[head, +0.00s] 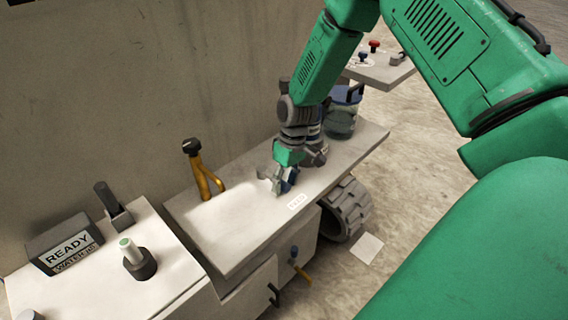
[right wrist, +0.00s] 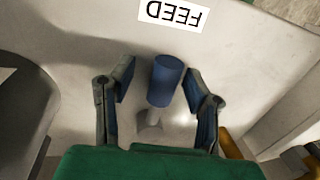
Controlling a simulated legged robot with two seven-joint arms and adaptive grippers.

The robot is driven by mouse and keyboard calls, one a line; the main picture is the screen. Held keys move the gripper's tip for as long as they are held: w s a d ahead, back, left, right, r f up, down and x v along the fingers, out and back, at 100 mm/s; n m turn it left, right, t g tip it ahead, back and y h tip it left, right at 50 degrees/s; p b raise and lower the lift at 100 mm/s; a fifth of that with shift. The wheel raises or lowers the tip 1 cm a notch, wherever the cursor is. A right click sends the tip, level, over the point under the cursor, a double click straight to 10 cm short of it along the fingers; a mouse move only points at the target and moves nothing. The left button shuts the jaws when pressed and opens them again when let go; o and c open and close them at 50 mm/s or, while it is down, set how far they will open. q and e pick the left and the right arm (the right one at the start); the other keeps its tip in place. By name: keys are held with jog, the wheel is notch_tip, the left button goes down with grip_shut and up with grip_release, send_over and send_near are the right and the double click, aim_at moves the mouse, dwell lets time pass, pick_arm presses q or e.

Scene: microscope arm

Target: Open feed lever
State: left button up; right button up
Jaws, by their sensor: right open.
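The feed lever (right wrist: 165,82) is a short blue cylinder on a pale stem, beside the white FEED label (right wrist: 173,12) in the right wrist view. My right gripper (right wrist: 160,85) is open, with one finger on each side of the blue handle and a visible gap on both sides. In the head view my right gripper (head: 280,182) is low over the grey worktop (head: 235,215), close to the FEED label (head: 297,201). There the gripper largely hides the lever. My left gripper is in neither view.
A yellow-piped black-capped fitting (head: 198,165) stands left of the gripper. A blue-tinted container (head: 342,115) stands behind it. A READY sign box (head: 65,245) and green-topped knob (head: 137,260) are at lower left.

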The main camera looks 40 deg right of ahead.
jog(key=shift+w+r, duration=0.1)
jog(key=shift+r, duration=0.35)
notch_tip(320, 180, up, 11)
jog(key=d, duration=0.2)
jog(key=shift+d, duration=0.2)
jog(key=shift+f, duration=0.15)
